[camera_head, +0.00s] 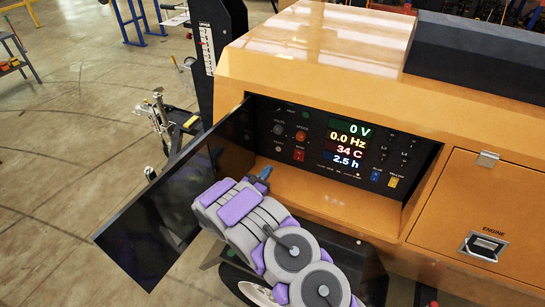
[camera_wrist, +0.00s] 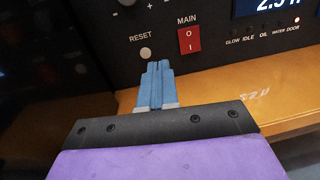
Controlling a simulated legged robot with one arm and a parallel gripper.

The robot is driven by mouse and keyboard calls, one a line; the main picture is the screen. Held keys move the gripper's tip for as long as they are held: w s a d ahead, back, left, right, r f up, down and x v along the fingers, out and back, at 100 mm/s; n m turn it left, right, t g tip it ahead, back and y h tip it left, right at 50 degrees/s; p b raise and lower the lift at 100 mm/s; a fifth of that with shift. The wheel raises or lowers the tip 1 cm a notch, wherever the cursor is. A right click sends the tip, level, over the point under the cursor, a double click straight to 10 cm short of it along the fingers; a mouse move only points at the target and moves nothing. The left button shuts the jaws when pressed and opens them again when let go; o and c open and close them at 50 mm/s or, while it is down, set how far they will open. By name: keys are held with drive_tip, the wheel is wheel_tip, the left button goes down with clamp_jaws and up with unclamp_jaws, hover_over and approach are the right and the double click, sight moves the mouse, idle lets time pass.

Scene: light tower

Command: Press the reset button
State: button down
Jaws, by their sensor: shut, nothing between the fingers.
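The reset button is a small, round, pale button (camera_wrist: 145,53) under the label RESET on the black control panel in the wrist view. It also shows in the head view (camera_head: 279,149), at the panel's lower left. My gripper (camera_wrist: 157,66) is shut and empty, its blue fingers side by side. In the wrist view its tips appear just below and slightly right of the button. In the head view my gripper (camera_head: 264,174) is in front of the panel's lower left, below the button. A gap seems to remain, but its depth is hard to tell.
The red MAIN switch (camera_wrist: 188,39) is right of the button. The lit display (camera_head: 347,143) fills the panel's middle. The open dark door (camera_head: 150,225) stands left of the recess. The orange ledge (camera_head: 330,195) runs below the panel. A latched ENGINE door (camera_head: 475,215) is at right.

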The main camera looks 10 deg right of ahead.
sight(278, 150)
drive_tip(key=shift+n+t+y, duration=0.4)
drive_tip(key=shift+n+y, duration=0.4)
drive_tip(key=a+f, duration=0.2)
drive_tip(key=f, duration=0.1)
drive_tip(key=shift+a+f, duration=0.1)
drive_tip(key=shift+a, duration=0.25)
drive_tip(key=shift+a, duration=0.1)
drive_tip(key=shift+w, duration=0.15)
drive_tip(key=b+x, duration=0.3)
drive_tip(key=x, duration=1)
drive_tip(key=shift+w+d, duration=0.3)
drive_tip(key=shift+d, duration=0.1)
